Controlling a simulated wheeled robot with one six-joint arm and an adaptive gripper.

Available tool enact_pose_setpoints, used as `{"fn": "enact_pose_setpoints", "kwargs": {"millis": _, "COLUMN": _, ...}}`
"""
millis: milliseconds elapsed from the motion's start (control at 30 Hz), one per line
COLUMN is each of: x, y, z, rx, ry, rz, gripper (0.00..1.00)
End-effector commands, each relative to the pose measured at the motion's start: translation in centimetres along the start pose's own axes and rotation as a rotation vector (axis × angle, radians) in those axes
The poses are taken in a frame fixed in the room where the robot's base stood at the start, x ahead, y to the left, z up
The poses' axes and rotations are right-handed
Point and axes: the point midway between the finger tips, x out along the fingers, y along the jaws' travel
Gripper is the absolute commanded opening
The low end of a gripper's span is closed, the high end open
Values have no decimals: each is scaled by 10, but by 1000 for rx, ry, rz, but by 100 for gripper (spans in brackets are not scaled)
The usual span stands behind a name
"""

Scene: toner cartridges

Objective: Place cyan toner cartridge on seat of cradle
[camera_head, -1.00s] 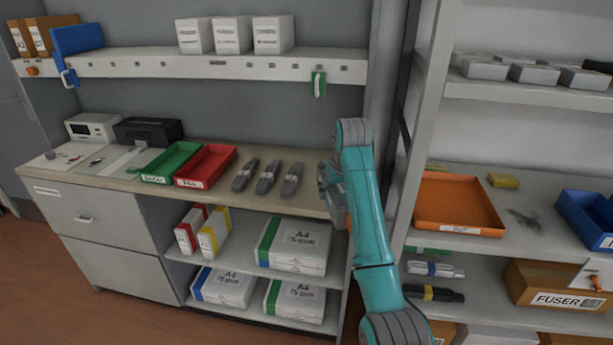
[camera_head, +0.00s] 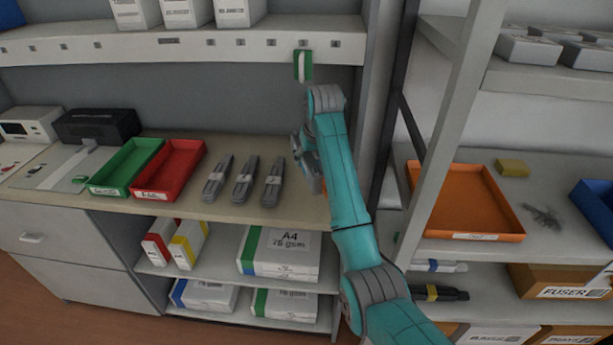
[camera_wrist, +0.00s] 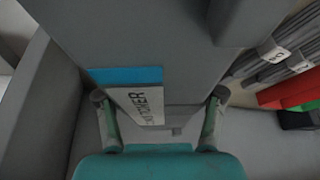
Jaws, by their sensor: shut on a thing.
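My gripper (camera_wrist: 160,96) is shut on the cyan toner cartridge (camera_wrist: 165,50), a grey body with a blue stripe and a white label reading TONER. The cartridge fills the upper middle of the wrist view, with a finger on each side of its near end. In the head view my gripper (camera_head: 306,152) is over the right end of the counter, mostly hidden by my arm. I cannot make out the cradle or its seat in either view; part of the counter is hidden behind my arm.
Several dark grey units (camera_head: 243,180) lie on the counter (camera_head: 140,206), left of my arm. Left of them are a red tray (camera_head: 172,170) and a green tray (camera_head: 126,167). A shelf (camera_head: 200,49) with a green tag (camera_head: 303,66) is above. A rack upright (camera_head: 440,140) stands right.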

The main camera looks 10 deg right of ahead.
Motion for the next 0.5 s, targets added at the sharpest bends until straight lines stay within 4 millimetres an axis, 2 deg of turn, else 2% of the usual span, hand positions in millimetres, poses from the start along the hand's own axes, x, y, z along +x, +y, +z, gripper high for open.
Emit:
{"fn": "enact_pose_setpoints", "kwargs": {"millis": 100, "x": 18, "y": 0, "z": 8, "rx": 0, "ry": 1, "rz": 0, "gripper": 1}}
{"fn": "enact_pose_setpoints", "kwargs": {"millis": 333, "x": 34, "y": 0, "z": 14, "rx": 0, "ry": 2, "rz": 0, "gripper": 1}}
{"fn": "enact_pose_setpoints", "kwargs": {"millis": 500, "x": 54, "y": 0, "z": 22, "rx": 0, "ry": 1, "rz": 0, "gripper": 1}}
